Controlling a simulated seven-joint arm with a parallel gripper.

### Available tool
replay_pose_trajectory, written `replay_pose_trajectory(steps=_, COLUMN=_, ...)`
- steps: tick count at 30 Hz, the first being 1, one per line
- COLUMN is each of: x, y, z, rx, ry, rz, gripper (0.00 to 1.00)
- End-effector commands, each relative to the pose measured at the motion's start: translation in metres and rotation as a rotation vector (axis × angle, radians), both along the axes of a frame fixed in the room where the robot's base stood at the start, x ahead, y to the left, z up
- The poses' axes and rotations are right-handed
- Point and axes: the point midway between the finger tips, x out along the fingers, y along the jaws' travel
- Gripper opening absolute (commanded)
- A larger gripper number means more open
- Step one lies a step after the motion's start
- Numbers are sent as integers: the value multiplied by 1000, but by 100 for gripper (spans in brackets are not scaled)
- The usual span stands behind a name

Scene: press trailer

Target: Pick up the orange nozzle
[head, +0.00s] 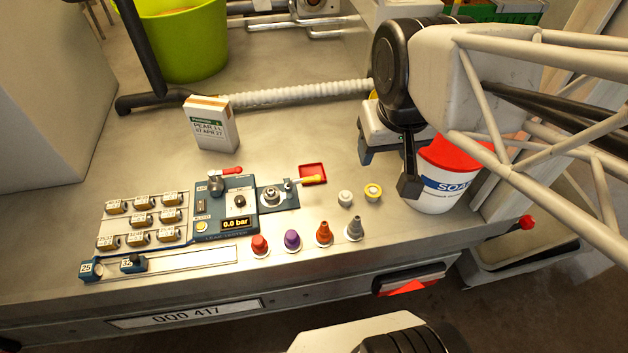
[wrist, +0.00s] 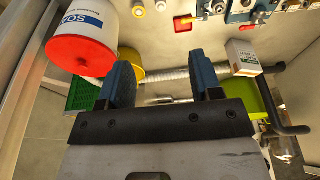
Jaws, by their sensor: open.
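The orange nozzle (head: 324,234) stands upright near the front edge of the metal bench, in a row with a red nozzle (head: 260,245), a purple nozzle (head: 291,240) and a grey nozzle (head: 354,229). The orange one is between the purple and the grey. The nozzles do not show in the wrist view.
A white soap tub (head: 445,195) with a red lid is beside my gripper. A white and a yellow cap (head: 373,191) sit behind the nozzles. A blue pressure panel (head: 212,226), red tray (head: 312,173) and small carton (head: 211,125) stand further left.

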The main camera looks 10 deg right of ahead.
Motion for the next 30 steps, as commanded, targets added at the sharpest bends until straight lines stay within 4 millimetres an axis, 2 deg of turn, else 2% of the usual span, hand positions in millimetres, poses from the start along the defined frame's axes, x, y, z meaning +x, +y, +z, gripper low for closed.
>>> replay_pose_trajectory(steps=1, x=0, y=0, z=0, rx=0, ry=0, rz=0, gripper=66)
replay_pose_trajectory(steps=3, x=0, y=0, z=0, rx=0, ry=0, rz=0, gripper=77)
replay_pose_trajectory(steps=12, x=1, y=0, z=0, rx=0, ry=-1, rz=0, gripper=77)
replay_pose_trajectory(steps=17, x=8, y=0, z=-8, rx=-1, ry=-15, rz=3, gripper=77)
replay_pose_trajectory(steps=23, x=34, y=2, z=-35, rx=-6, ry=-74, rz=15, gripper=77)
replay_pose_trajectory(steps=30, x=77, y=6, z=-90, rx=-12, ry=-194, rz=40, gripper=77)
